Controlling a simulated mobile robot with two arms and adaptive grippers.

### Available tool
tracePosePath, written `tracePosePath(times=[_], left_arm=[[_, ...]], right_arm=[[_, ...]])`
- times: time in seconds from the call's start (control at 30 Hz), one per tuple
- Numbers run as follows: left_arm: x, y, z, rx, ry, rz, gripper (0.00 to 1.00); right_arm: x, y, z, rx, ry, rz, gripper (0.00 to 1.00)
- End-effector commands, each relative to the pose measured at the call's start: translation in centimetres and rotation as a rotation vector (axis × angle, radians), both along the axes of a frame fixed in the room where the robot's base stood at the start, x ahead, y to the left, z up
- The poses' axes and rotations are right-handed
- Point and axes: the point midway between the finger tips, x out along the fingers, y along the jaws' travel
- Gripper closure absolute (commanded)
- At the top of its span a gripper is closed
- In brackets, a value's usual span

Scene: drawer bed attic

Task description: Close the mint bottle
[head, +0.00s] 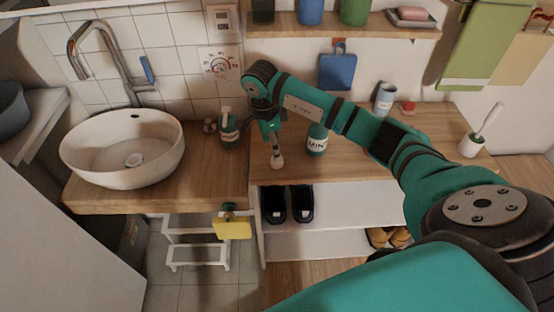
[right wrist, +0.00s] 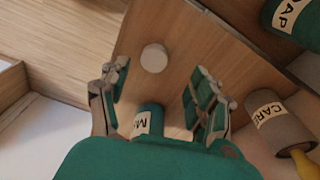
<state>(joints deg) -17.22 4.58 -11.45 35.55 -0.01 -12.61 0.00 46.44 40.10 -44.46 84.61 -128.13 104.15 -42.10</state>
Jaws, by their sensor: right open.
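The mint bottle (head: 317,139), dark teal with a white label, stands on the wooden counter; my right arm passes in front of its top. It also shows in the right wrist view (right wrist: 148,119), low between the fingers, partly hidden by my gripper body. A white round disc like a cap (right wrist: 154,58) lies on the wood beyond the fingertips. My right gripper (right wrist: 157,92) is open, its fingers apart and nothing visibly clamped. In the head view the right gripper (head: 275,148) points down left of the bottle, over the counter.
A teal soap bottle (head: 229,128) stands between the basin (head: 122,150) and my right gripper. A grey cup-like container (head: 385,98) stands at the back right. A brush holder (head: 471,146) stands at the right end. The counter front (head: 350,166) is clear.

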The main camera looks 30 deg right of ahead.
Motion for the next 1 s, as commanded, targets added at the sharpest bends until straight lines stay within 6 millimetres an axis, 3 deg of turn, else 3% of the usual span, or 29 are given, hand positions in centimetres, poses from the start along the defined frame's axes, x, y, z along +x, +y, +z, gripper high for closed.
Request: tracePosePath(times=[0.27, 0.47, 0.63, 1.0], left_arm=[[0.0, 0.0, 0.2, 0.000, 0.001, 0.000, 0.60], [0.0, 0.0, 1.9, 0.000, 0.001, 0.000, 0.60], [0.0, 0.0, 2.0, 0.000, 0.001, 0.000, 0.60], [0.0, 0.0, 1.9, 0.000, 0.001, 0.000, 0.60]], right_arm=[[-0.1, 0.0, -0.2, 0.001, 0.002, 0.000, 0.36], [-1.1, -0.2, -2.8, 0.001, 0.007, -0.001, 0.36], [-1.1, -0.5, -4.8, 0.001, 0.003, -0.001, 0.36], [-1.0, -0.5, -5.1, 0.000, 0.000, 0.000, 0.36]])
